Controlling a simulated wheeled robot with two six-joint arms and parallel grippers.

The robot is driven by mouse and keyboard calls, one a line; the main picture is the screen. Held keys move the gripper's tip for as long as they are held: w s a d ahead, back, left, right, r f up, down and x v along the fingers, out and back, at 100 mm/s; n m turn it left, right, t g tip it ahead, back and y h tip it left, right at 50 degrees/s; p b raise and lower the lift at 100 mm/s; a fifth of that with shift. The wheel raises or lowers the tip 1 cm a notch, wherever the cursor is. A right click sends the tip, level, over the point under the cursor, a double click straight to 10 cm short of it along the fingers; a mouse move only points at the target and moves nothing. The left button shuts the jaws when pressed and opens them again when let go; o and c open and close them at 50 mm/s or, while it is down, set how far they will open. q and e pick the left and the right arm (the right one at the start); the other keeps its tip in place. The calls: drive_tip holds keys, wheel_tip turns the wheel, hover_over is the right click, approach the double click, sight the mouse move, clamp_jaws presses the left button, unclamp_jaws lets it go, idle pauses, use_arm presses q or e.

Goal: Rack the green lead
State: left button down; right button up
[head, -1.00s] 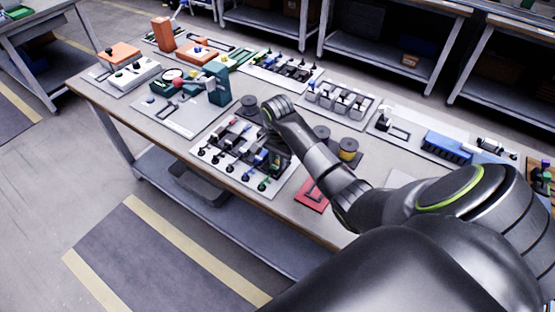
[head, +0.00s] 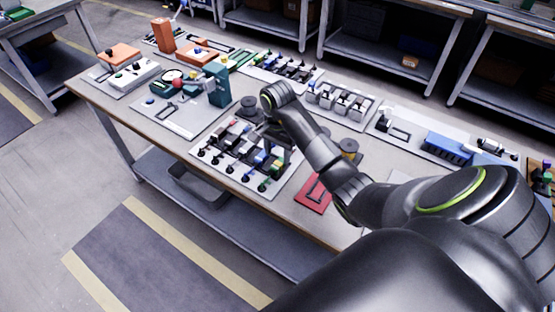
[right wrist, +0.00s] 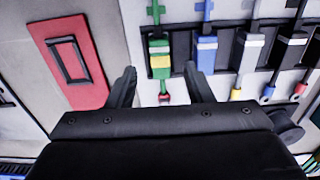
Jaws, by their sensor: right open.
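The green lead (right wrist: 159,58) has a green body with a yellow band and lies at the end of a black slotted rack (right wrist: 229,46) in the right wrist view. It appears to sit in the end slot; how deep I cannot tell. A small red tip (right wrist: 165,98) shows below it. In the head view the green lead (head: 263,185) is at the near right of the rack board. My right gripper (right wrist: 163,82) is open, its fingers apart on either side of the lead's line, holding nothing. My left gripper is not in view.
A blue lead (right wrist: 206,52) and white and black leads (right wrist: 250,52) fill the neighbouring slots. A red plate (head: 314,194) lies right of the board.

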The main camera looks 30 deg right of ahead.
wheel_tip(320, 180, up, 13)
drive_tip(key=p, duration=1.1)
drive_tip(key=shift+r+p, duration=0.15)
drive_tip(key=shift+p, duration=0.15)
